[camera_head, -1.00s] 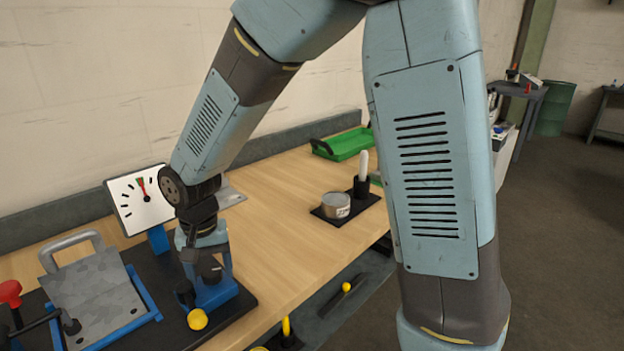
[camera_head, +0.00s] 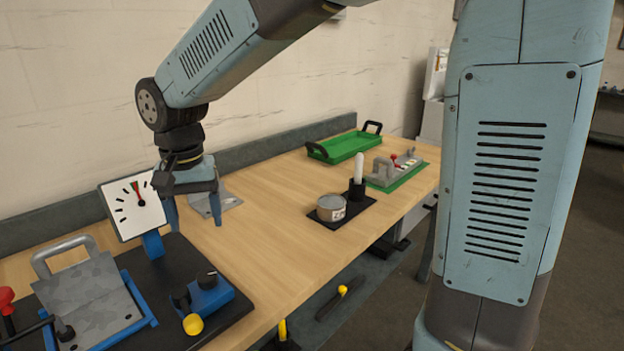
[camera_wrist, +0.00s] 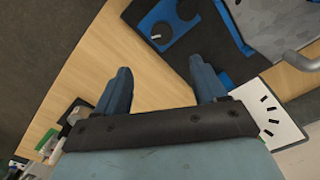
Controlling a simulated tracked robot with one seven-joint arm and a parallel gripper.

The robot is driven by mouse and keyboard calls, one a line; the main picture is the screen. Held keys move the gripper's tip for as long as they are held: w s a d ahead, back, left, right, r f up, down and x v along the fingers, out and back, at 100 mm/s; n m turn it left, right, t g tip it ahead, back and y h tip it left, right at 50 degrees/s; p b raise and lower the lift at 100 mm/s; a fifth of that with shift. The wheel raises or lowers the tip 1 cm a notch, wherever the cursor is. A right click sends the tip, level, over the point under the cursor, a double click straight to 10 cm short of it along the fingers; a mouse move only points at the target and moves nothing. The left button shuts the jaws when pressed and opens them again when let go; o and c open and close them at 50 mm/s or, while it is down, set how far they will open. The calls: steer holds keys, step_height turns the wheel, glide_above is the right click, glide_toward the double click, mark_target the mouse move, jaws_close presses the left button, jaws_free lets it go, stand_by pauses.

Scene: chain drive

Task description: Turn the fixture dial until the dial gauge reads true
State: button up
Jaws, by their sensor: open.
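The white dial gauge (camera_head: 125,211) stands on a blue post at the back of the fixture. Its red needle points up and slightly left, close to a small green mark; the exact alignment is too small to tell. The black fixture dial (camera_head: 207,279) sits on a blue block (camera_head: 215,296) at the fixture's right end. It also shows in the wrist view (camera_wrist: 162,32). My gripper (camera_head: 194,214) is open and empty, fingers down, above the table behind the block and right of the gauge. In the wrist view its fingers (camera_wrist: 160,72) are apart from the dial.
A grey plate with a handle (camera_head: 88,305) lies left. A tin (camera_head: 331,208), a green tray (camera_head: 345,146) and a green-based fixture (camera_head: 396,172) stand farther right. The middle of the table is clear.

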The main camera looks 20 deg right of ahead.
steer(key=s+d+r+t, duration=0.1)
steer(key=s+d+r, duration=0.1)
steer(key=d, duration=0.8)
steer(key=s+d+r+t, duration=0.1)
steer(key=d+r, duration=0.3)
steer(key=d, duration=0.7)
steer(key=shift+s+d+r+t+y, duration=0.15)
steer(key=shift+s+t+y, duration=0.2)
steer(key=shift+t, duration=0.25)
steer(key=shift+s, duration=0.1)
steer(key=s+d+t, duration=0.2)
steer(key=s+d, duration=0.5)
steer(key=d, duration=0.2)
stand_by(0.4)
